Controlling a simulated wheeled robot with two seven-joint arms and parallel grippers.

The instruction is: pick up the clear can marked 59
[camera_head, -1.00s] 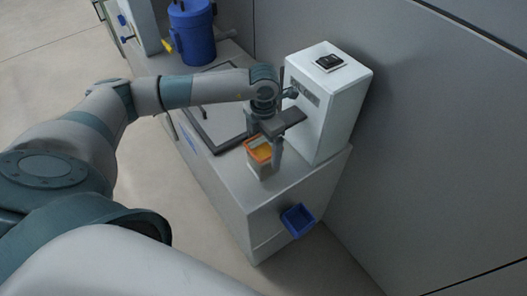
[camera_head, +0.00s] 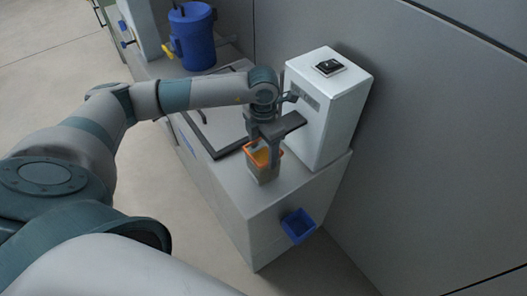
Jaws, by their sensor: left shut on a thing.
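A small clear can (camera_head: 264,173) with an orange rim stands, or hangs just above, the grey counter in front of the white box. I cannot read any marking on it. My left gripper (camera_head: 264,152) comes down from above and is shut on the can at its rim. One dark finger passes in front of the can's right side and hides part of it. My right gripper is not in view.
A white box-shaped machine (camera_head: 330,115) stands right behind the can. A dark frame (camera_head: 212,128) lies on the counter (camera_head: 285,192) to the left. A blue bin (camera_head: 298,225) hangs on the counter's front. A blue drum (camera_head: 192,40) stands farther back.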

